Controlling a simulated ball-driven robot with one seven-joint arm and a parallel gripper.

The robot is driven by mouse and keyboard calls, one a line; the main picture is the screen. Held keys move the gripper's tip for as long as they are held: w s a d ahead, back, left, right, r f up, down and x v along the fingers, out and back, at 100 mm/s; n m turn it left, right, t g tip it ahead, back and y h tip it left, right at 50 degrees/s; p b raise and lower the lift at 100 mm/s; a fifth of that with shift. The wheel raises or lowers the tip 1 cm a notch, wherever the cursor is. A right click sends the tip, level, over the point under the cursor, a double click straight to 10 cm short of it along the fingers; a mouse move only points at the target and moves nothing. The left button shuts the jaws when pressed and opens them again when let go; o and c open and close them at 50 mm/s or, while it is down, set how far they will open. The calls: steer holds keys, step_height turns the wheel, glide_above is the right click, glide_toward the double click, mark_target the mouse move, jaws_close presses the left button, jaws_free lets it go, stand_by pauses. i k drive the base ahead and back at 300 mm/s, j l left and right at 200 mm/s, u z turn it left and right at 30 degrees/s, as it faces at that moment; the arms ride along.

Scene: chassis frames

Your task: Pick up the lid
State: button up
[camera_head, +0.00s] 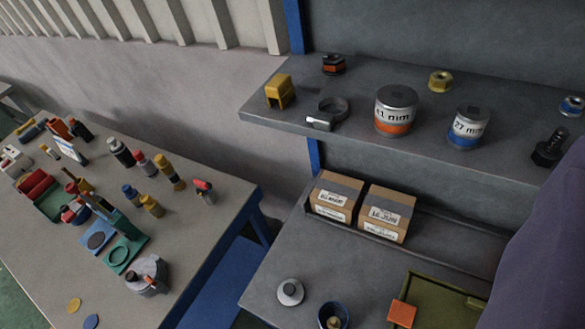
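A small round grey piece with a raised knob (290,292), which looks like a lid, lies on the grey bench surface (330,262) at the lower middle. A blue-rimmed round cup (333,316) stands just to its right, cut by the bottom edge. Something tan shows inside the cup. The grey piece and the cup are apart. My gripper is not in view. A large dark smooth shape fills the lower right edge and hides part of the bench.
Two cardboard boxes (337,196) stand behind the grey piece. An olive tray (440,300) and an orange block (401,314) lie to the right. A shelf (300,118) above holds labelled cans, nuts and a bolt. A cluttered table (205,215) stands left, beyond a gap.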

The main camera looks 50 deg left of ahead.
mark_target(291, 292)
steer(key=k+j, duration=0.85)
steer(key=k, duration=0.25)
